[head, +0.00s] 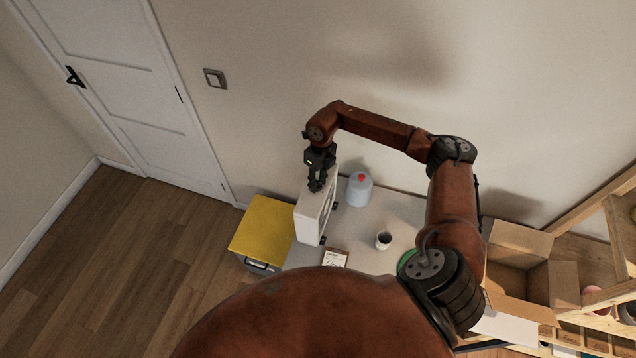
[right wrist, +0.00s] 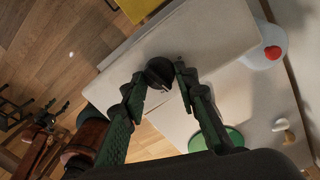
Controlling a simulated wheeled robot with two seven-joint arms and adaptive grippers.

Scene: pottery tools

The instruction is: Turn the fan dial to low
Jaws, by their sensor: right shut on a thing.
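The fan is a white box (head: 312,218) standing upright on the table at its left end in the head view. Its broad pale top (right wrist: 200,50) fills much of the right wrist view. The dial (right wrist: 160,71) is a dark round knob on that top. My right gripper (head: 318,185) reaches down onto the top of the fan. In the right wrist view its two fingers (right wrist: 162,84) stand on either side of the dial and are shut on it. The dial's markings cannot be read, and the head view hides the dial behind the gripper.
A yellow-topped box (head: 264,226) stands left of the table. A pale bottle with a red cap (head: 359,190) stands close right of the fan. A cup (head: 383,240) and a small card (head: 336,258) lie nearer. An open cardboard box (head: 520,262) is at right.

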